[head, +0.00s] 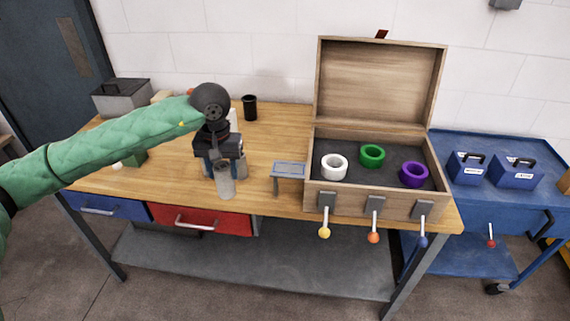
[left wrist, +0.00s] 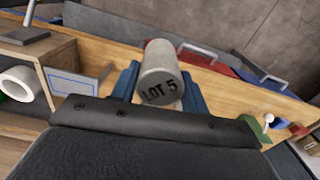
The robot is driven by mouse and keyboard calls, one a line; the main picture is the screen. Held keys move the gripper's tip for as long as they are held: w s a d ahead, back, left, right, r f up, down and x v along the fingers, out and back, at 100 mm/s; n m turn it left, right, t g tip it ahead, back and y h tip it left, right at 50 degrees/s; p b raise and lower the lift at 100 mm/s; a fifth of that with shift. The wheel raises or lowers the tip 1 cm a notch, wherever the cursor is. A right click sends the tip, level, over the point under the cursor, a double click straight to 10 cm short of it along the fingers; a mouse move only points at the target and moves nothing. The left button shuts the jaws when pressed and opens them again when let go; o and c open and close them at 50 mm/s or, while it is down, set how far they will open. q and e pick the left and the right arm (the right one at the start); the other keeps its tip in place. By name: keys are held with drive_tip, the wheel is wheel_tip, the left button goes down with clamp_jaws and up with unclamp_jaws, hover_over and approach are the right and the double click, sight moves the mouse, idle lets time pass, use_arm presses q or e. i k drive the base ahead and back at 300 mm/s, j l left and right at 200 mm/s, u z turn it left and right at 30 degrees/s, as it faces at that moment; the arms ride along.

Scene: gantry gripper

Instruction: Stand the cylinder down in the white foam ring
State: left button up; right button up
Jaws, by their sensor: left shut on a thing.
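My left gripper (head: 223,172) is shut on a grey metal cylinder (head: 225,184) and holds it near the front of the wooden table. In the left wrist view the cylinder (left wrist: 158,75) sits between the blue fingers, its end marked "LOT 5". The white foam ring (head: 334,167) lies at the left in the open wooden box, to the right of my gripper. It is partly in view at the left edge of the left wrist view (left wrist: 20,83). The cylinder is apart from the ring. My right gripper is not in view.
A green ring (head: 372,155) and a purple ring (head: 413,174) share the wooden box (head: 320,198), whose lid is up. A small sign on a stand (head: 289,170) is between gripper and box. A black cup (head: 250,107) stands behind. Coloured levers hang at the box front.

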sight(334, 172)
drive_tip(key=j+z, duration=0.9)
drive_tip(key=k+j+z, duration=0.1)
drive_tip(key=j+z, duration=0.35)
drive_tip(key=k+j+z, duration=0.15)
drive_tip(key=j+z, duration=0.25)
drive_tip(key=i+l, duration=0.1)
drive_tip(key=l, duration=0.25)
drive_tip(key=i+l, duration=0.1)
drive_tip(key=l, duration=0.25)
